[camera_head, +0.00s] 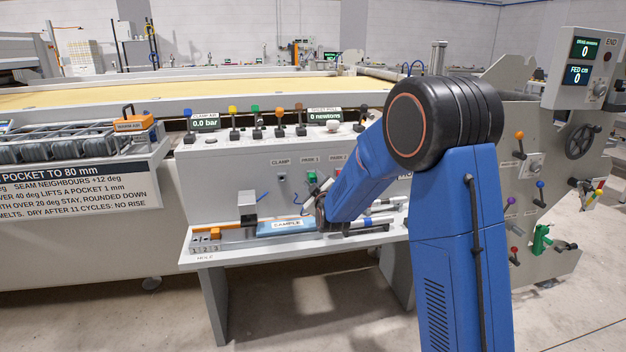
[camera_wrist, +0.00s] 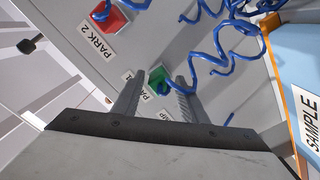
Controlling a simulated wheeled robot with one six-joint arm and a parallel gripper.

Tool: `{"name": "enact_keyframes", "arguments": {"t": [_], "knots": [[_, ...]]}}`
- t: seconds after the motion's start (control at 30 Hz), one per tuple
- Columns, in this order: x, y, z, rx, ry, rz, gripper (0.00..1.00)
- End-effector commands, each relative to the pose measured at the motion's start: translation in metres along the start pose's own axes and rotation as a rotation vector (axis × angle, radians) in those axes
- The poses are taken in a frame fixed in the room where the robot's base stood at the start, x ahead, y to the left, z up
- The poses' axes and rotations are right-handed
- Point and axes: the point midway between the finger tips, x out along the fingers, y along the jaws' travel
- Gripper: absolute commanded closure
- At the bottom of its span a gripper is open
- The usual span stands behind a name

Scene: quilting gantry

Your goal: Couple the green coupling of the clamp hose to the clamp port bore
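The green coupling (camera_head: 312,178) sits at the PARK 1 place on the grey panel. It also shows in the wrist view (camera_wrist: 157,79), framed between my fingertips with gaps visible on both sides. My gripper (camera_wrist: 160,77) is open and points at the panel; how far its tips are from the coupling is hard to tell. In the head view my arm partly covers the gripper. The clamp port bore (camera_head: 282,177) is a small dark opening under the CLAMP label, left of the green coupling. In the wrist view it is hidden; only part of its label shows.
A red coupling (camera_wrist: 109,18) sits at PARK 2. Coiled blue hoses (camera_wrist: 232,55) hang close beside my right finger. Coloured levers line the panel top.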

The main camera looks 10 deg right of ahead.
Motion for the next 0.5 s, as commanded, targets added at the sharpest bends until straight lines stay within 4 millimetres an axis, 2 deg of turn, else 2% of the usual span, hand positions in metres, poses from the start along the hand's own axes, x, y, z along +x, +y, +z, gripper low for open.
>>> {"name": "enact_keyframes", "arguments": {"t": [0.03, 0.13, 0.2, 0.5], "knots": [[-0.0001, 0.0000, 0.0000, 0.000, 0.000, 0.000, 0.61], [-0.0001, -0.0001, 0.0000, 0.000, 0.000, 0.000, 0.85], [-0.0001, -0.0001, -0.0001, 0.000, 0.000, 0.000, 0.97], [-0.0034, -0.0001, -0.0002, 0.000, 0.000, 0.000, 0.97]]}}
